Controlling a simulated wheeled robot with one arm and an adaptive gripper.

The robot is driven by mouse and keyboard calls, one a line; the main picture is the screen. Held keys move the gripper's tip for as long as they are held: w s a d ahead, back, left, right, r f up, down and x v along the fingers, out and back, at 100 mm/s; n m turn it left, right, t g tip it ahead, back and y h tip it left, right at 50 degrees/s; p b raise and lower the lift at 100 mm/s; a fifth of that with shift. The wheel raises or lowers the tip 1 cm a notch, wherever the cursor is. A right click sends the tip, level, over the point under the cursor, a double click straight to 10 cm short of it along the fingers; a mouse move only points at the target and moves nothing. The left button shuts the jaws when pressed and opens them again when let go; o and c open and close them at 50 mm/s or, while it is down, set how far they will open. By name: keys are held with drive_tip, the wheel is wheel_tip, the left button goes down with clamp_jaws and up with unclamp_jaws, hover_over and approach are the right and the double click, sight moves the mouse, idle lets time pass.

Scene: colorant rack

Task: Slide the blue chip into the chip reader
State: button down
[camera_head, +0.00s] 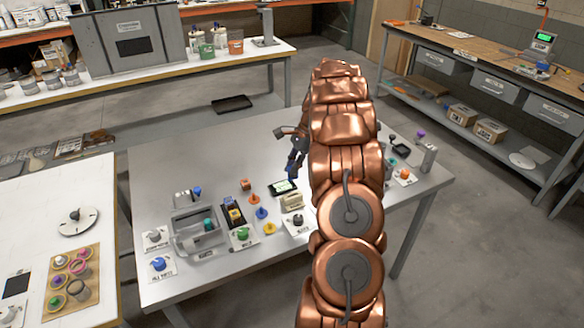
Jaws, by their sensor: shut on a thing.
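My gripper (292,163) is over the middle of the grey metal table, left of my copper-coloured arm. It is small in the picture and partly hidden by the arm. A small blue piece, apparently the blue chip (291,168), shows at its fingertips, and the gripper is shut on it. Just below it in the picture, a dark device with a lit green-white screen (282,187) lies on the table, seemingly the chip reader. Its slot cannot be made out. I cannot tell whether the blue piece touches the device.
A beige block (292,201) stands close to the device. Yellow and blue knobbed pieces (261,213), an orange cube (245,184) and a grey bin (188,223) are to the left. Small items stand right of my arm. The table's back left (190,155) is clear.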

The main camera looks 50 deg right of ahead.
drive_tip(key=shift+f+b, duration=0.8)
drive_tip(key=shift+f, duration=2.1)
drive_tip(key=shift+a+f+b, duration=0.1)
drive_tip(key=shift+f+b, duration=0.35)
drive_tip(key=shift+f, duration=1.4)
drive_tip(key=shift+r, duration=0.25)
drive_tip(key=shift+r+p, duration=0.45)
drive_tip(key=shift+r, duration=0.85)
drive_tip(key=shift+f+b, duration=0.3)
drive_tip(key=shift+f, duration=0.95)
drive_tip(key=shift+r+p, duration=0.3)
drive_tip(key=shift+r, duration=1)
